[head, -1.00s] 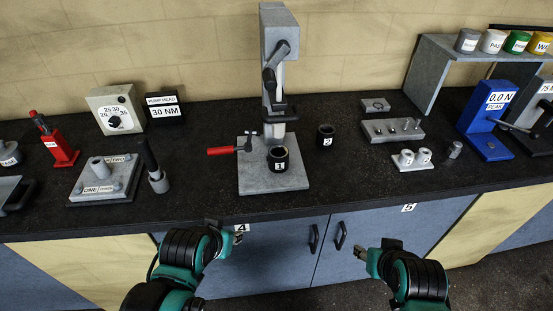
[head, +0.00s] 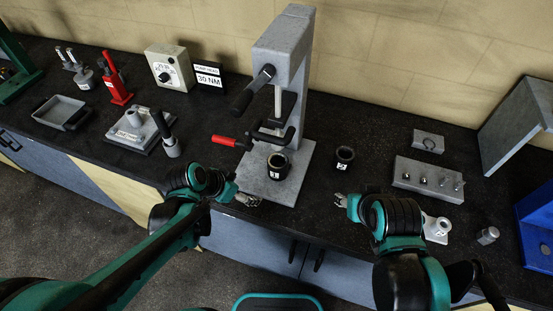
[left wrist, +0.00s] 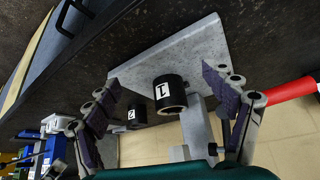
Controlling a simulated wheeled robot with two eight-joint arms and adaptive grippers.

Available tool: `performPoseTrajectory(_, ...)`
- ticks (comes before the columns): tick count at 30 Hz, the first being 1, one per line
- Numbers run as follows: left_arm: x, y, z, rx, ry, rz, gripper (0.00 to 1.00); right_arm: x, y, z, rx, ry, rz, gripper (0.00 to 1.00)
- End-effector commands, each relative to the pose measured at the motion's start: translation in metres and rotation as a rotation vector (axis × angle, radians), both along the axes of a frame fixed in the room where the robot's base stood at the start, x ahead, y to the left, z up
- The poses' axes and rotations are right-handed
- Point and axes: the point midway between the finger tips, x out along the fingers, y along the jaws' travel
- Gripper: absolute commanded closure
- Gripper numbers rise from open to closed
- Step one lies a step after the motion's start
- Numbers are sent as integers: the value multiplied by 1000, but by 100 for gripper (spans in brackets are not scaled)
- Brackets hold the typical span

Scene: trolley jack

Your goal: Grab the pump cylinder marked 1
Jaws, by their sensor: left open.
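The pump cylinder marked 1 (head: 278,166) is a short black cylinder standing upright on the grey base plate (head: 262,190) of the press (head: 292,60). It also shows in the left wrist view (left wrist: 170,92), between the spread fingers. My left gripper (head: 248,200) is open at the front edge of the plate, just in front of the cylinder and apart from it. The pump cylinder marked 2 (head: 345,158) stands on the bench to the right of the plate. My right gripper (head: 340,200) is in front of cylinder 2; its jaw opening is too small to judge.
A red-handled clamp (head: 232,142) sits at the plate's left side. A grey block with several pins (head: 428,180) stands right of cylinder 2. A grey fixture (head: 140,130), red jack (head: 117,88) and shallow tray (head: 62,112) lie to the left.

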Motion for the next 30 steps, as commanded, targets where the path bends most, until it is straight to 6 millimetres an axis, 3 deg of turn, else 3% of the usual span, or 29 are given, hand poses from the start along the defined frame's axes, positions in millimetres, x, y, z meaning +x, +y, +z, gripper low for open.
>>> performPoseTrajectory(12, 64, -56, -2, 1, -1, -5, 16, 0, 0, -12, 0, 0, 0, 56)
performPoseTrajectory(23, 90, -77, -1, 0, -1, -3, 16, 0, 0, -15, 0, 0, 0, 56)
performPoseTrajectory(30, 106, -90, -37, 1, -1, -2, 16, 0, 0, -28, 0, 0, 0, 56)
